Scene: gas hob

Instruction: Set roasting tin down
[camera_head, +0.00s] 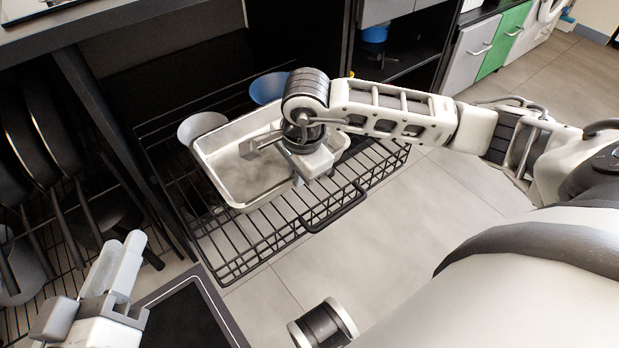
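A silver-grey rectangular roasting tin (225,165) is at the wire pull-out rack (245,250), over its bars. I cannot tell whether its base rests fully on them. My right gripper (274,163) is above the tin's right part. Its fingers look spread apart, one over the tin's inside and one at the near rim. The gripper and wrist hide part of the tin's right side. My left gripper (88,290) is at the lower left, away from the tin, with its fingers apart and empty.
A pale bowl (200,127) and a blue bowl (268,88) stand behind the tin. Dark pans (40,130) stand in a rack at the left. The rack's front handle (338,210) juts over the floor. Tiled floor (440,215) is clear to the right.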

